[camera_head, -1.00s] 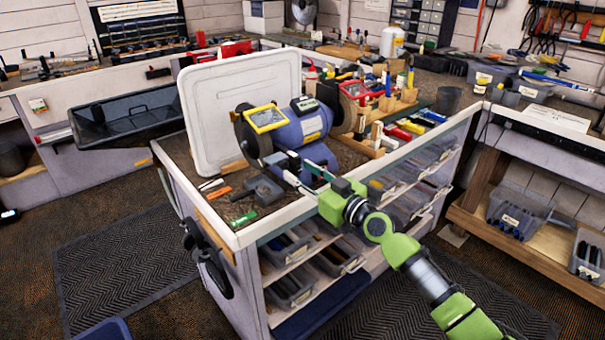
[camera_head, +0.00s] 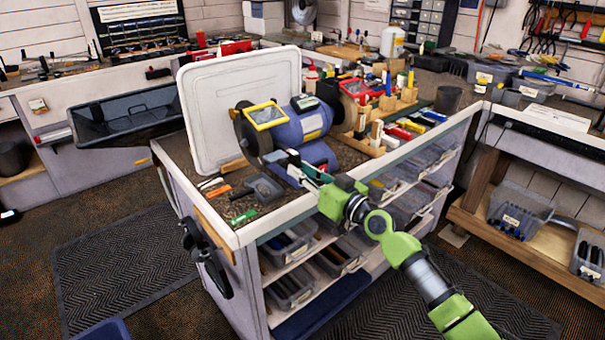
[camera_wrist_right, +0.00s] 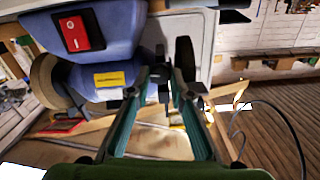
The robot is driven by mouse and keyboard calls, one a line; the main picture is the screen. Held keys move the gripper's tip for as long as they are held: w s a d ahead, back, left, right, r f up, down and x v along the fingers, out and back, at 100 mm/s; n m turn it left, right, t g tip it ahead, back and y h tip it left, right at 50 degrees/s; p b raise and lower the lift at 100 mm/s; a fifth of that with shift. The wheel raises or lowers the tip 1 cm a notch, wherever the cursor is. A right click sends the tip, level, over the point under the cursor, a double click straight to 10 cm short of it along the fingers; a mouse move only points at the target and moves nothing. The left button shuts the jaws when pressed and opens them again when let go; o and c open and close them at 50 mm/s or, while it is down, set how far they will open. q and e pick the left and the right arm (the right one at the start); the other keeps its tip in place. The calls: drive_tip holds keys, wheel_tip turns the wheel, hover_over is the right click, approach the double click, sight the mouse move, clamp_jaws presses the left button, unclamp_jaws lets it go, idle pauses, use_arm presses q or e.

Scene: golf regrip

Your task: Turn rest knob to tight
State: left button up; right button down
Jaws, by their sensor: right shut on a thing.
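A blue bench grinder (camera_head: 300,128) stands on the workbench, with a dark wheel at its left end. My right gripper (camera_head: 291,169) reaches in from the lower right to the front of the grinder, near its left wheel. In the right wrist view, the two teal fingers of this gripper (camera_wrist_right: 162,84) close around a small dark part, the rest knob (camera_wrist_right: 163,91), beside the dark wheel (camera_wrist_right: 185,62). The fingers hide most of the knob, so I cannot tell how far it is turned. My left gripper is not in view.
A white upright panel (camera_head: 238,105) stands behind the grinder. A dark tray (camera_head: 266,187) and an orange marker (camera_head: 216,193) lie on the bench to its left. Wooden holders with tools (camera_head: 395,105) stand to its right. Plastic bins (camera_head: 290,290) fill the shelves below.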

drive_tip(key=c, duration=1.8)
unclamp_jaws()
drive_tip(key=shift+v, duration=6.05)
